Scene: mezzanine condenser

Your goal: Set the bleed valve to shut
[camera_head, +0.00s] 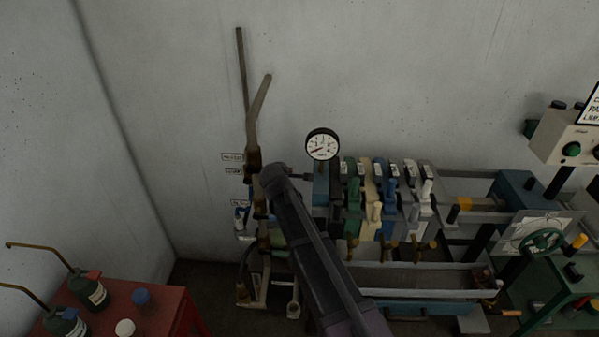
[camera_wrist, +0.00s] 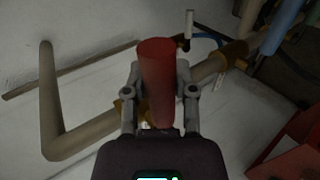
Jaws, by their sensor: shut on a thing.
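My gripper (camera_wrist: 159,90) is shut on a red handle (camera_wrist: 158,62) in the wrist view, with one finger on each side of it. The handle is a plain round lever whose end points toward the top of the picture. It lies in front of a beige pipe (camera_wrist: 92,131) with brass-coloured fittings. In the head view my dark arm reaches up to the vertical pipe (camera_head: 259,100) at the wall and hides the red handle and my fingers. The bleed valve's name and its open or shut marks cannot be read.
A pressure gauge (camera_head: 322,144) and a row of coloured valve blocks (camera_head: 376,195) stand close right of my arm. A red table (camera_head: 165,308) with oil cans and bottles is at lower left. A green machine (camera_head: 548,275) with a handwheel stands at right.

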